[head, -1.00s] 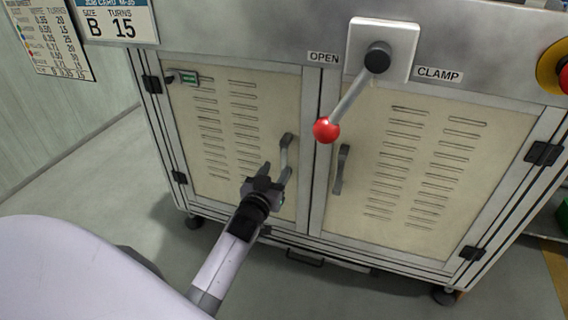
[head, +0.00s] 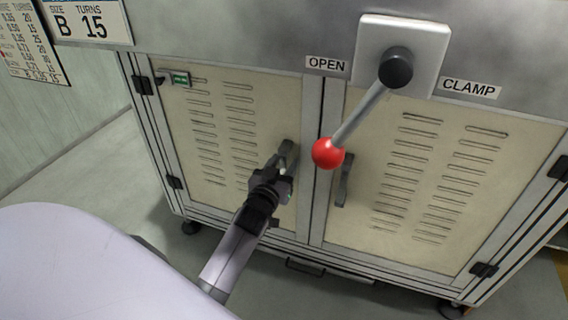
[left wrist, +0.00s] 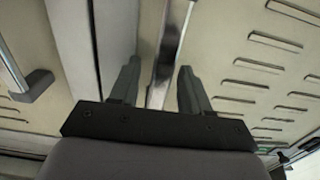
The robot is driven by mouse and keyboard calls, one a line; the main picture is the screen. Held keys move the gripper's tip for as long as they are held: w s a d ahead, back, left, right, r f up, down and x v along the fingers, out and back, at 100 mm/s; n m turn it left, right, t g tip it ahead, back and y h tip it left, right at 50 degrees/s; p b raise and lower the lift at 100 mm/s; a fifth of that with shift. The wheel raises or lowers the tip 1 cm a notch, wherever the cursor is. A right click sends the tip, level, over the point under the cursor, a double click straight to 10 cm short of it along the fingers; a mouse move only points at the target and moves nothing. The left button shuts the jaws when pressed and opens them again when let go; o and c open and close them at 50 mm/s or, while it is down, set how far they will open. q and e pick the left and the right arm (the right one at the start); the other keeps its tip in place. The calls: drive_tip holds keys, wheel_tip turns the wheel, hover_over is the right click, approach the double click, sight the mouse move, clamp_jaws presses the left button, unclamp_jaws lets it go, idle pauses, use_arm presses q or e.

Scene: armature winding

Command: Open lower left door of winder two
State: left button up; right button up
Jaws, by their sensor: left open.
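The lower left door (head: 205,150) of the winder is a cream louvred panel and sits closed in its grey frame. Its upright bar handle (head: 290,151) is near the door's right edge. My left gripper (head: 284,160) is open at this handle. In the left wrist view the handle (left wrist: 170,45) runs between the two open fingers (left wrist: 158,85), nearer the picture's middle than either finger; I cannot tell whether they touch it. The gripper partly hides the handle in the head view. My right gripper is not in view.
The right door (head: 430,180) has its own handle (head: 343,180) close by. A clamp lever with a red ball (head: 328,153) hangs above the doors, near my left gripper. A job card (head: 88,20) is at top left. Floor is clear at left.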

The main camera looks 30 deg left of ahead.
use_arm(q)
clamp_jaws()
drive_tip(key=shift+s, duration=0.15)
